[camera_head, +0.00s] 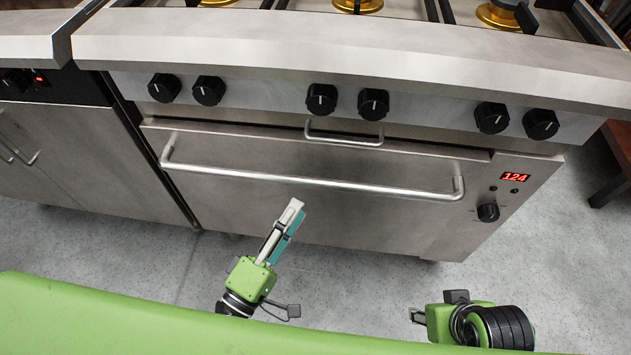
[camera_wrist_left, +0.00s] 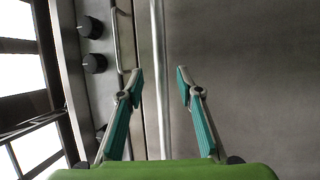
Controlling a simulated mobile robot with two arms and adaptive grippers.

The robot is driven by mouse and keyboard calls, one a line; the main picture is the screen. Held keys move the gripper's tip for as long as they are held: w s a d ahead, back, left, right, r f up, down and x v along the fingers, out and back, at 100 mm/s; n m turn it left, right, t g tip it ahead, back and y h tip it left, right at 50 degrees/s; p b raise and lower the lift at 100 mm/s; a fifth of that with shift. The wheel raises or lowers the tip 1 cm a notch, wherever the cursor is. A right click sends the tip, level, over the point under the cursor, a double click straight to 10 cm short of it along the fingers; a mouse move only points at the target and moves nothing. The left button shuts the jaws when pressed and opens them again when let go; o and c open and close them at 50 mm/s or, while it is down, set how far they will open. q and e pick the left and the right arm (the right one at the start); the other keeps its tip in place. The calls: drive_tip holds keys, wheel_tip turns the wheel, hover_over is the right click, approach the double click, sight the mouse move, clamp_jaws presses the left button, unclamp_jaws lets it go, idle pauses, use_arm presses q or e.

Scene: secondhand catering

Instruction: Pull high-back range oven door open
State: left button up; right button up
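The range's steel oven door (camera_head: 330,215) looks shut. A long horizontal bar handle (camera_head: 310,182) runs across its upper part; the bar also shows in the left wrist view (camera_wrist_left: 159,75). My left gripper (camera_head: 294,207) is below the bar in the head view, pointing up at the door. In the left wrist view my left gripper (camera_wrist_left: 160,80) is open, its two fingers apart with the bar lying between their lines. Contact with the bar does not show. My right gripper (camera_head: 418,316) is low at the right, away from the door; its fingers are not clear.
A small handle (camera_head: 344,140) sits above the bar. Black knobs (camera_head: 321,99) line the front panel. A red display (camera_head: 514,177) reads 124 beside a knob. A steel cabinet (camera_head: 85,155) adjoins at left, a wooden piece (camera_head: 618,165) stands at right. Grey floor (camera_head: 345,275) before the oven is clear.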

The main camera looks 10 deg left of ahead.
sight(315, 183)
use_arm(q)
drive_tip(key=x, duration=0.8)
drive_tip(key=shift+w+d, duration=0.15)
drive_tip(key=shift+w, duration=0.15)
clamp_jaws()
